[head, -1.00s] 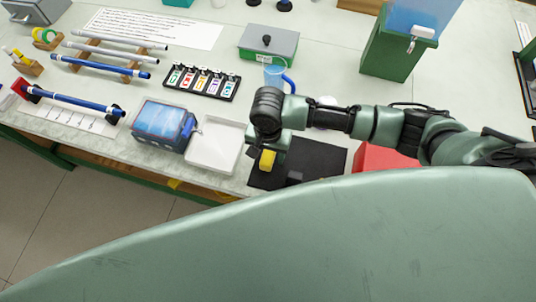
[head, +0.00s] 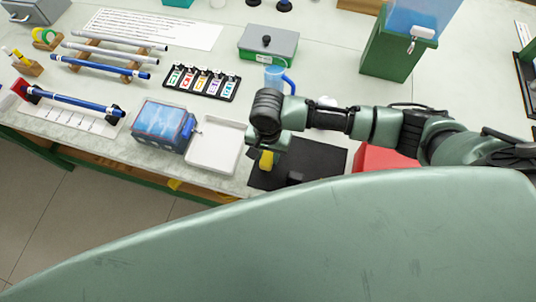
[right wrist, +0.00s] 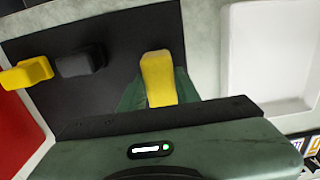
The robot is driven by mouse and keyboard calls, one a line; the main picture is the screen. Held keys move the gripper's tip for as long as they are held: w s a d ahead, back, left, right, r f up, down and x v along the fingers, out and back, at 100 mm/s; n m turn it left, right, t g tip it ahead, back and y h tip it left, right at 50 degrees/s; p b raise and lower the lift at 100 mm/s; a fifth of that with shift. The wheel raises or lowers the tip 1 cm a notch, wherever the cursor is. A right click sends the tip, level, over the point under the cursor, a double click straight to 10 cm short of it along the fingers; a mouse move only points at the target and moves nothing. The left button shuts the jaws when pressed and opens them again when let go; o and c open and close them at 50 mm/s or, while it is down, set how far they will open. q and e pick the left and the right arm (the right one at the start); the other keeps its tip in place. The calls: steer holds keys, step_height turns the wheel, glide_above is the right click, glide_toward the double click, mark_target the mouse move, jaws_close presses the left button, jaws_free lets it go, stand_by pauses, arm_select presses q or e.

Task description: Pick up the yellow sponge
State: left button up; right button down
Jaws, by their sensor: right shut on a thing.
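A yellow sponge-like block (right wrist: 158,78) stands between the fingers of my right gripper (right wrist: 156,92) in the right wrist view, and the gripper is shut on it. In the head view the yellow block (head: 266,160) shows below my right wrist, over the left part of a black mat (head: 320,155). The right gripper (head: 268,147) is partly hidden there by its own wrist. I cannot tell whether the block is clear of the mat. My left gripper is not in view.
A second yellow piece (right wrist: 25,73) and a dark block (right wrist: 80,62) lie on the mat. A white tray (head: 215,145) is left of the mat, and a red box (head: 385,158) is right. A blue cup (head: 274,77) stands behind my wrist.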

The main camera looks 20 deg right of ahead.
mark_target(268, 154)
step_height(268, 154, up, 19)
steer(key=shift+r, duration=0.2)
